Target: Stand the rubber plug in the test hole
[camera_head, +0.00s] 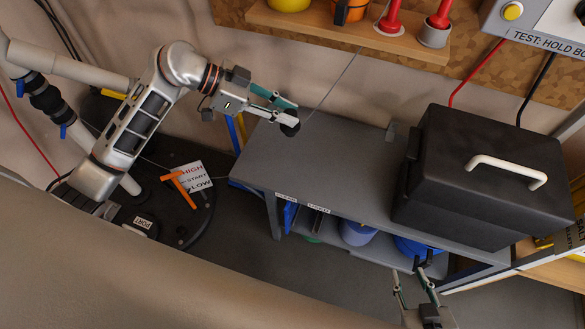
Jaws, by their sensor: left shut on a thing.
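My left gripper (286,109) reaches in over the far left corner of the grey workbench (310,165). I cannot make out the test hole for certain in this view.
A black box with a white handle (485,185) fills the bench's right part. A wooden shelf (330,32) at the back holds red-handled items (391,18). A control panel (540,25) is at upper right. The bench's middle is clear. Blue containers (358,233) stand below.

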